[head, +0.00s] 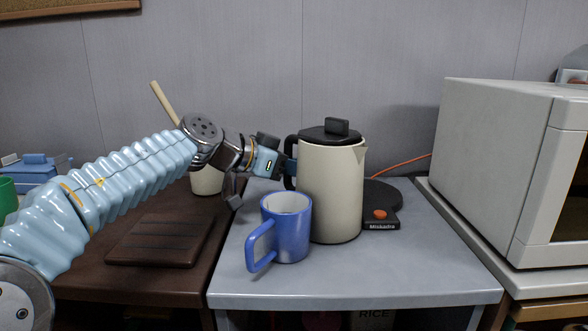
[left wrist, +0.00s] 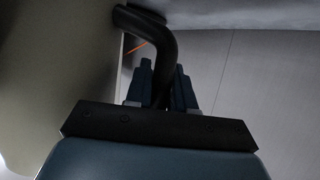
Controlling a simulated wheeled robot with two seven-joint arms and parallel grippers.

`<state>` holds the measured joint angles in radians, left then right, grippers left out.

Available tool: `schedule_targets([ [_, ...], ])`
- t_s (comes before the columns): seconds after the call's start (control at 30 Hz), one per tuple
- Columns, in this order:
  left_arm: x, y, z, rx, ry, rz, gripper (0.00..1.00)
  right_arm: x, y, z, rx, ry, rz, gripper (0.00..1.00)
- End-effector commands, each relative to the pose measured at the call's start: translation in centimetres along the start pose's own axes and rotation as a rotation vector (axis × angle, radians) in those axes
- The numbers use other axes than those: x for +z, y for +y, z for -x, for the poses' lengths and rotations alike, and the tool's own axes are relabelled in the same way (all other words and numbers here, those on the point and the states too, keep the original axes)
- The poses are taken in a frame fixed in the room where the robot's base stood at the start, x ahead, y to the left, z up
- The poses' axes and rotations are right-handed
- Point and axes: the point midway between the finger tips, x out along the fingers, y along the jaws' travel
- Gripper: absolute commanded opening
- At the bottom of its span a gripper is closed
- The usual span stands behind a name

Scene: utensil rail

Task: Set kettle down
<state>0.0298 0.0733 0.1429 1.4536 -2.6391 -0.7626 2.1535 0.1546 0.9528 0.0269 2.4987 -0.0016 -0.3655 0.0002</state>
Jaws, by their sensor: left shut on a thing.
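A cream kettle (head: 331,190) with a black lid and black handle is upright at the middle of the grey table (head: 370,270). My left gripper (head: 289,172) is shut on its handle from the left. In the left wrist view the black handle (left wrist: 158,50) passes between the two fingers (left wrist: 163,90), with the cream body at the left. The black kettle base (head: 383,200) with an orange button shows behind and right of the kettle, partly hidden by it. I cannot tell whether the kettle touches the table. My right gripper is not in view.
A blue mug (head: 287,228) stands just in front and left of the kettle. A large microwave (head: 500,165) is at the right. A brown board (head: 160,240) lies on the dark table at the left, with a cream pot (head: 206,181) behind it. The grey table's front right is clear.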

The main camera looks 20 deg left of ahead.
Motion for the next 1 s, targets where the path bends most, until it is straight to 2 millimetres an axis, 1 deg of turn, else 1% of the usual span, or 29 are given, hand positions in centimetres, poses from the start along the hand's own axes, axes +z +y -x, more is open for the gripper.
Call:
schedule_targets([
  [0.07, -0.1, 0.0, 0.0, 0.0, 0.002, 0.002, 0.0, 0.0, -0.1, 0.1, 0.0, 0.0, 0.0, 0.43],
  [0.1, 0.2, 0.0, -0.1, 0.001, -0.001, 0.001, 0.26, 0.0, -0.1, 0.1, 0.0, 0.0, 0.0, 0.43],
  [0.23, 0.1, 0.0, -0.1, 0.001, -0.001, 0.001, 0.46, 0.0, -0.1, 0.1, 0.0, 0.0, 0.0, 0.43],
  [0.27, 0.1, 0.0, -0.1, 0.001, -0.001, 0.0, 0.49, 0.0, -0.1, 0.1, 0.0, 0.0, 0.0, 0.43],
  [0.57, 0.0, 0.0, 0.0, 0.0, 0.001, -0.001, 0.49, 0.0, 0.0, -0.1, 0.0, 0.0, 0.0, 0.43],
  [0.63, -0.1, -0.1, 0.7, -0.002, 0.001, 0.0, 0.49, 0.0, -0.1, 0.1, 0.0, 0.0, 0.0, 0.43],
  [0.77, -0.2, -0.1, 3.1, -0.004, 0.002, 0.0, 0.49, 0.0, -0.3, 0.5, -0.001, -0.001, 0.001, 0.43],
  [1.0, -0.2, -0.1, 8.7, -0.003, 0.001, 0.001, 0.49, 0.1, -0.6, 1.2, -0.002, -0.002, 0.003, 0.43],
])
